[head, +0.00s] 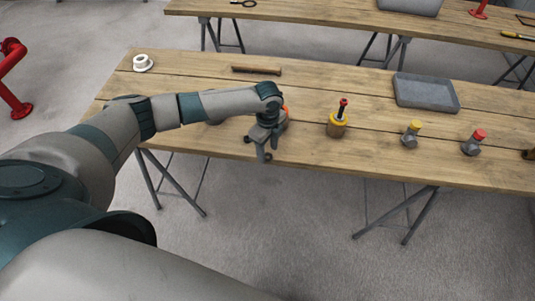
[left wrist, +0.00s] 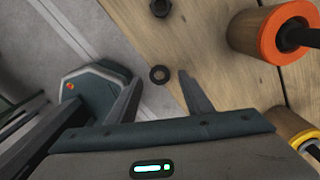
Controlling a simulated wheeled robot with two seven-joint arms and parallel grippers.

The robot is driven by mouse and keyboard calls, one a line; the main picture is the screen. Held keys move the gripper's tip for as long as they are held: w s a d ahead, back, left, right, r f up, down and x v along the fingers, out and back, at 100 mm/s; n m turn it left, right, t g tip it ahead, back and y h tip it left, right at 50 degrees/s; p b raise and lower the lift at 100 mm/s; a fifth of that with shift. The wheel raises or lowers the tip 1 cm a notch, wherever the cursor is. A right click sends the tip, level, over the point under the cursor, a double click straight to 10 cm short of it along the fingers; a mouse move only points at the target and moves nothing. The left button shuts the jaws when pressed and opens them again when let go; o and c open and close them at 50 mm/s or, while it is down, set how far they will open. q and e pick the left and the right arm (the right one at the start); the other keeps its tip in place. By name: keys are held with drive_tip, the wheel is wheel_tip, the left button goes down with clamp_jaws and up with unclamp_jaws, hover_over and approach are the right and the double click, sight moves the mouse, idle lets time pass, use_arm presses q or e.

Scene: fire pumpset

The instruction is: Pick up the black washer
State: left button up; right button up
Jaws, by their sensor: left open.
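The black washer (left wrist: 160,75) is a small dark ring lying flat at the edge of the wooden table, seen in the left wrist view. My left gripper (left wrist: 158,81) is open, with one finger on each side of the washer in that view. I cannot tell how far above the washer the fingertips are. In the head view my left gripper (head: 260,148) points down at the table's front edge, and I cannot make out the washer clearly there. My right gripper is not in view.
A dark nut (left wrist: 160,8) lies near the washer. An orange-rimmed cylinder (left wrist: 268,42) and a yellow-rimmed one (left wrist: 283,124) stand to the right. Farther along the table (head: 190,75) are a grey tray (head: 425,94), yellow-capped (head: 411,135) and red-capped (head: 474,143) fittings, and a white part (head: 142,63).

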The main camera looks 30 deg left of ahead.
use_arm(q)
drive_tip(key=shift+f, duration=0.55)
idle(0.4)
drive_tip(key=c, duration=1.1)
